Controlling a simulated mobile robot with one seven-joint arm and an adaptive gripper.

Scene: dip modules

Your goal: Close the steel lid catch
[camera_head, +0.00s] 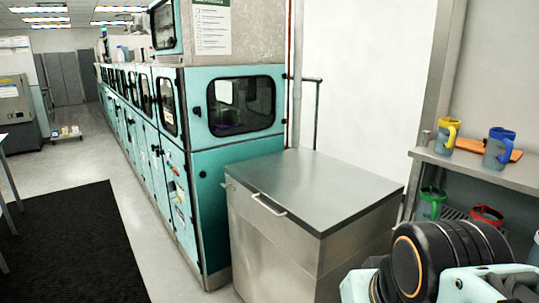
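A steel cabinet (262,245) with a dark grey flat lid (315,187) stands in the middle of the view, in front of the teal machine. The lid lies flat on top. A pale metal loop (268,205) sticks out at the lid's front edge; I cannot tell whether this is the catch or a handle. A small dark fitting shows near the lid's left corner, too small to make out. Part of my arm, with a black joint, shows at the lower right, in front of the cabinet's right side. My gripper is not in view.
A long row of teal machines (240,155) runs back on the left. A steel shelf (480,168) at the right holds several cups with coloured handles. A black mat (75,245) lies on the floor at left. The floor between mat and machines is clear.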

